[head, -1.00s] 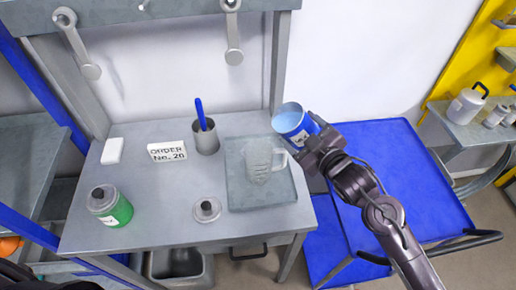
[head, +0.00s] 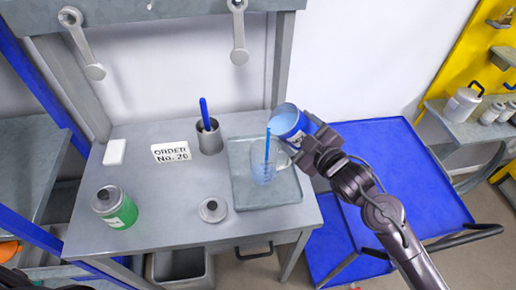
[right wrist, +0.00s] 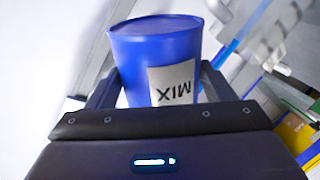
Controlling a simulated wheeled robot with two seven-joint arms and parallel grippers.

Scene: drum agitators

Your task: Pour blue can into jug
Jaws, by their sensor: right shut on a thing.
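The blue can (head: 287,122) is held tilted to the left above the clear jug. My right gripper (head: 308,137) is shut around it. A thin stream of blue liquid (head: 268,145) falls from the can's lip into the jug (head: 264,170), which shows blue inside. The jug stands upright on a grey tray (head: 240,195), with its handle to the right. In the right wrist view the can (right wrist: 150,60) sits between the fingers, its label reading MIX upside down, and a blue streak (right wrist: 225,55) shows beside it.
A blue cart (head: 400,190) stands right of the bench.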

